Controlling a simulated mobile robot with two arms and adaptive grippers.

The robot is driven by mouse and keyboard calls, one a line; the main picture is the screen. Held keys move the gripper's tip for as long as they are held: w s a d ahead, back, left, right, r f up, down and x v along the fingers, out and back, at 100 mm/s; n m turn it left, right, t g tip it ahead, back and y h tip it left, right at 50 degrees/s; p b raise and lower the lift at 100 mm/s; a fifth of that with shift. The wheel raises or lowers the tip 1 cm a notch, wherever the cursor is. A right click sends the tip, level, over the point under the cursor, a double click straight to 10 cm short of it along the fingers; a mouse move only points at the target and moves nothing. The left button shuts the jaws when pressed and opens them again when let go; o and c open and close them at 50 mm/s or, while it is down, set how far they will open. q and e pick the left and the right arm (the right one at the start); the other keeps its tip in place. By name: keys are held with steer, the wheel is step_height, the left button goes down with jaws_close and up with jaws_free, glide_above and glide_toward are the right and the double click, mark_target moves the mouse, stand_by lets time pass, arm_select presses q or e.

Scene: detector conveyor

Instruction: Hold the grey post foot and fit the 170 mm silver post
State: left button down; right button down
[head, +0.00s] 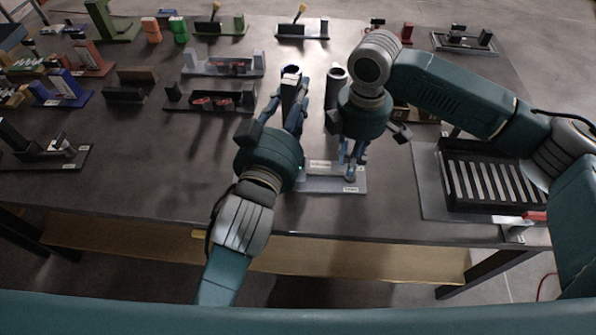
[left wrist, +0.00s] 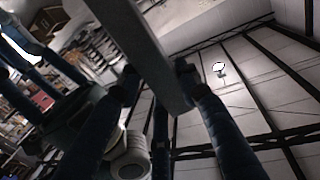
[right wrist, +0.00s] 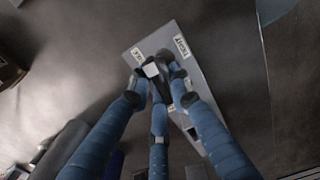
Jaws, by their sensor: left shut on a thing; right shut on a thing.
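A long grey bar (left wrist: 140,45), which looks like the silver post, is gripped by my left gripper (left wrist: 160,80). It runs out of the top of the left wrist view. In the head view my left gripper (head: 293,100) is raised left of the plate, with the bar showing dark. My right gripper (head: 352,160) points down at a pale labelled plate (head: 318,184). It is shut on a small grey piece (right wrist: 152,70), which looks like the grey post foot, low over the plate. The fingers hide much of it; whether it touches the plate cannot be told.
A slotted dark tray (head: 490,207) is at the right. Several holders and small parts fill the table's left and back. The table (head: 150,170) left of my left arm is largely clear.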

arm_select(q)
step_height(320, 180, down, 9)
steer(key=s+d+n+y, duration=0.1)
steer(key=s+n+y, duration=0.1)
steer(key=y, duration=0.1)
steer(key=shift+s+t, duration=0.15)
steer(key=shift+t, duration=0.15)
stand_by(0.3)
steer(key=shift+d, duration=0.1)
steer(key=c, duration=1.2)
jaws_free()
steer(key=shift+f, duration=0.1)
